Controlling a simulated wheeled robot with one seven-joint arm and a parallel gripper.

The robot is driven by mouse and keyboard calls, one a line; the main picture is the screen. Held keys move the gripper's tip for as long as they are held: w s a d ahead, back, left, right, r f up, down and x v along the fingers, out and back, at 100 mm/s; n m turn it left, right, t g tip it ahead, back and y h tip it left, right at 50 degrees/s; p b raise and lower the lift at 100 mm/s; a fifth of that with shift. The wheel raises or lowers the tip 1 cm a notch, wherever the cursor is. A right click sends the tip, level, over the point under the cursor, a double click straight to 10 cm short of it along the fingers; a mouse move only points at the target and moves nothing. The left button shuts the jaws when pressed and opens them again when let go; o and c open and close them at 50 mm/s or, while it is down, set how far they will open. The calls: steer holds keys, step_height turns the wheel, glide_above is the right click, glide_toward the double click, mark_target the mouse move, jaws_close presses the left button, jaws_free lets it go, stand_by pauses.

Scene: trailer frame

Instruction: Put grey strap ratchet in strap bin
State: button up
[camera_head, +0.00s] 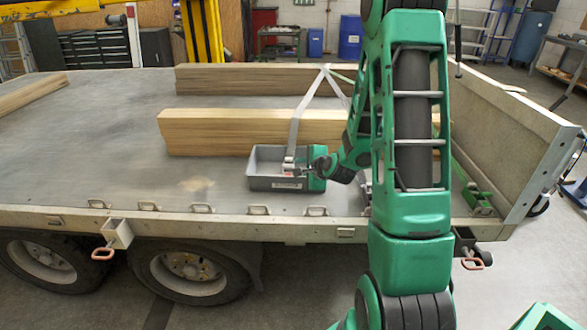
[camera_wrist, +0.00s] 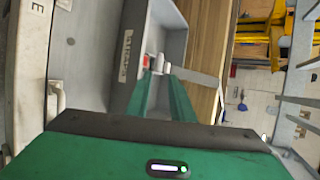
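The grey strap ratchet (camera_head: 289,162) is small and silvery, with a red and white part, and its grey strap (camera_head: 297,125) runs up from it over the beams. It is over or within the grey strap bin (camera_head: 262,182); whether it touches the floor of the bin I cannot tell. In the wrist view the ratchet (camera_wrist: 155,64) sits at the tips of my green gripper (camera_wrist: 160,76). The fingers converge and appear shut on it. My gripper (camera_head: 303,170) also shows in the head view, reaching in from the bin's right side. The bin's labelled wall (camera_wrist: 125,55) is left of the fingers.
Wooden beams (camera_head: 245,131) lie just behind the bin, with another stack (camera_head: 235,78) farther back. A green ratchet (camera_head: 480,204) is at the right by the headboard (camera_head: 510,140). Lashing rings line the near edge. The bed left of the bin is clear.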

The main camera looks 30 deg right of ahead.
steer(key=s+a+r+n+g, duration=0.2)
steer(key=s+r+n+g, duration=0.2)
steer(key=s, duration=0.8)
steer(key=s+a+r+n+g+y, duration=0.1)
steer(key=s+n, duration=0.5)
steer(key=s, duration=0.7)
steer(key=s+a+r+n+g, duration=0.3)
steer(key=s+r+n+g, duration=0.3)
steer(key=s, duration=0.7)
steer(key=shift+a+r+g+y, duration=0.3)
steer(key=shift+r+y, duration=0.1)
steer(key=shift+r, duration=0.4)
steer(key=shift+w, duration=0.15)
steer(key=shift+w+f, duration=0.25)
steer(key=shift+w, duration=0.25)
steer(key=shift+c, duration=0.7)
